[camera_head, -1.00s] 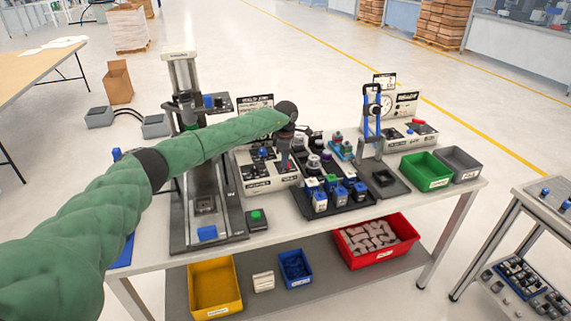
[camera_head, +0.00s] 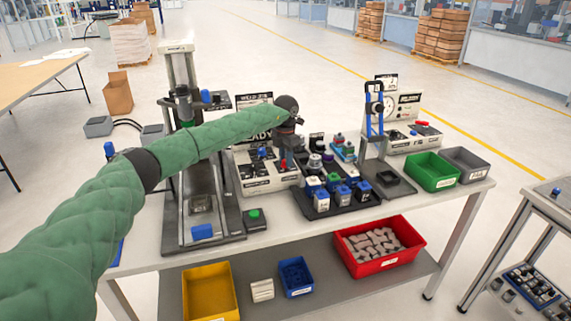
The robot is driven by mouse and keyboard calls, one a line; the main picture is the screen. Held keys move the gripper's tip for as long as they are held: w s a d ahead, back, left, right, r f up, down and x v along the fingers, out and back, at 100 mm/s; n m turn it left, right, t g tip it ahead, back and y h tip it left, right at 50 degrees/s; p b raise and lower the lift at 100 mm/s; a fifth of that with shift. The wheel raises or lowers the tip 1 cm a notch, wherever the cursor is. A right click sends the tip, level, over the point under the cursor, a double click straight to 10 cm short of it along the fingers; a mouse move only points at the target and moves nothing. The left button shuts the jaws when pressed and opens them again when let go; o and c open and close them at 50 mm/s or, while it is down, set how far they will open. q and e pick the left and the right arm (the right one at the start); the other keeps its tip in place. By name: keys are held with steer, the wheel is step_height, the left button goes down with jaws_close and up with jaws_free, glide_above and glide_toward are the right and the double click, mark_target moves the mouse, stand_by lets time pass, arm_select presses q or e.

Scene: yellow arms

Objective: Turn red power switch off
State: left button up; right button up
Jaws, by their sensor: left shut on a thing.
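My left arm in its green sleeve reaches across the table. My left gripper (camera_head: 286,160) points down at the front right of a white control box (camera_head: 262,181). A small red switch (camera_head: 284,165) shows at its fingertips, and the gripper is shut on it. The fingers are small and dark here, and the arm and wrist hide part of the box. Whether the switch is on or off cannot be seen. My right gripper is not in view.
A tall press (camera_head: 196,150) stands left of the box. A black tray (camera_head: 345,198) of several small parts lies to its right. A second white unit (camera_head: 412,136) with a red control, a green bin (camera_head: 432,172) and a grey bin (camera_head: 465,164) stand farther right.

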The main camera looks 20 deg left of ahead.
arm_select(q)
steer(key=n+b, duration=0.2)
steer(key=n, duration=0.2)
steer(key=shift+n, duration=0.3)
steer(key=shift+r+n+b, duration=0.1)
steer(key=shift+n+b, duration=0.3)
steer(key=shift+n, duration=0.5)
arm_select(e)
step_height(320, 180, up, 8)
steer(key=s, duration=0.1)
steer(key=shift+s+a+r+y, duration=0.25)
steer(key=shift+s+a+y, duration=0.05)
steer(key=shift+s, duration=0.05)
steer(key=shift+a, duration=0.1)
arm_select(q)
steer(key=o, duration=1)
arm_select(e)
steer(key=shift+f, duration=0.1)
